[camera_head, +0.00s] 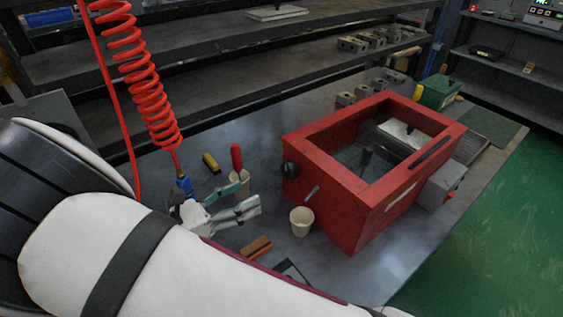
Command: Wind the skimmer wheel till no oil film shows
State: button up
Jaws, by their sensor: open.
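A red open-topped box (352,205) stands on the grey bench, with dark liquid or glass-like surface (350,158) inside. I cannot tell whether an oil film lies on it. A pale block (400,134) and a dark upright part show within. A round black knob (290,169), possibly the skimmer wheel, is on the box's left face. A short metal spout or rod (312,194) juts out nearby, above a cream cup (301,221). My gripper (250,197) appears left of the box, open and apart from the knob, partly hidden behind my white arm.
A red-handled tool (236,157) stands in a second cup near my gripper. A yellow object (211,162) and brown brush (256,246) lie on the bench. A red coiled hose (145,85) hangs at left. Metal blocks (345,98) and a green box (436,91) stand behind.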

aim_at(286, 173)
jog(key=x, duration=0.6)
jog(key=p+x, duration=0.1)
jog(key=x, duration=0.6)
jog(key=shift+w+a+f, duration=0.1)
jog(key=shift+w, duration=0.25)
jog(key=c, duration=1.1)
